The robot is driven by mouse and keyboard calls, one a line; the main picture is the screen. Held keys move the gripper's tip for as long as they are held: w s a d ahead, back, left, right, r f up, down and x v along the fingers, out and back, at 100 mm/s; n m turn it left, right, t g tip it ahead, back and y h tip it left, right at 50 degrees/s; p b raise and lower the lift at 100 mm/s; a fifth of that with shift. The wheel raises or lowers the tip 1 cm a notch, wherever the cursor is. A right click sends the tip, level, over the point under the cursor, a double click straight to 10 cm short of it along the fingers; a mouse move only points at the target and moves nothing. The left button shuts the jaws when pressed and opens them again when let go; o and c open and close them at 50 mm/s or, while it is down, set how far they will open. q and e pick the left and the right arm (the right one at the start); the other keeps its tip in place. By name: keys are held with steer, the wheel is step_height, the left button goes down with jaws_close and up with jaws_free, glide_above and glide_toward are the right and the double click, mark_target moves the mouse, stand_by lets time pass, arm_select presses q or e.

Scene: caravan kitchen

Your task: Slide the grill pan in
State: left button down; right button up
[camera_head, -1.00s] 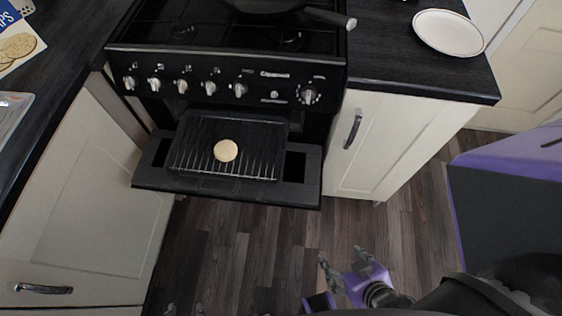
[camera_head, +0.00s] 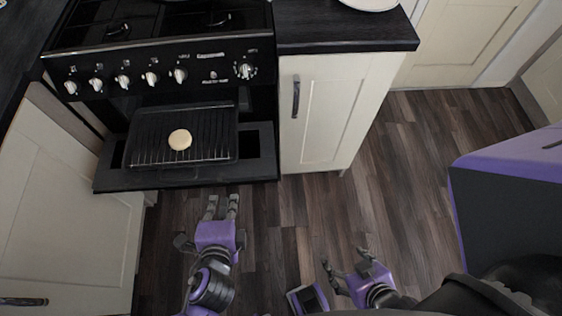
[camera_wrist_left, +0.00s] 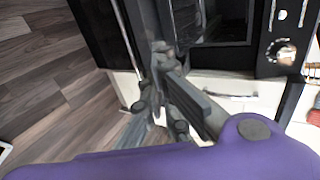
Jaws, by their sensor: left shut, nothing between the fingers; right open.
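The black grill pan (camera_head: 222,151) with its wire rack sits partly out of the grill opening, on the lowered black grill door (camera_head: 259,168). A round pale flat piece of food (camera_head: 180,139) lies on the rack. My left gripper (camera_head: 222,203) is shut and empty, just in front of and below the door's front edge. In the left wrist view its fingers (camera_wrist_left: 172,92) appear close to the dark cooker front. My right gripper (camera_head: 347,262) is open and empty above the floor, lower right of the cooker.
The cooker's control knobs (camera_head: 151,78) run above the grill opening. A cream cupboard (camera_head: 325,115) with a vertical handle stands to the right. A white plate (camera_head: 370,3) lies on the counter above it. The wooden floor (camera_head: 400,190) is clear.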

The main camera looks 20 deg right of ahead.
arm_select(q)
glide_toward(228, 164)
step_height(228, 164, down, 3)
steer(key=w, duration=0.2)
steer(key=shift+w+d, duration=0.35)
steer(key=shift+w, duration=0.2)
steer(key=shift+w+d, duration=0.3)
steer(key=shift+w, duration=0.2)
steer(key=shift+w+d+f, duration=0.1)
steer(key=shift+w+d, duration=0.1)
steer(key=shift+w, duration=0.4)
arm_select(e)
steer(key=shift+w+a+f, duration=0.1)
steer(key=shift+w+f, duration=0.1)
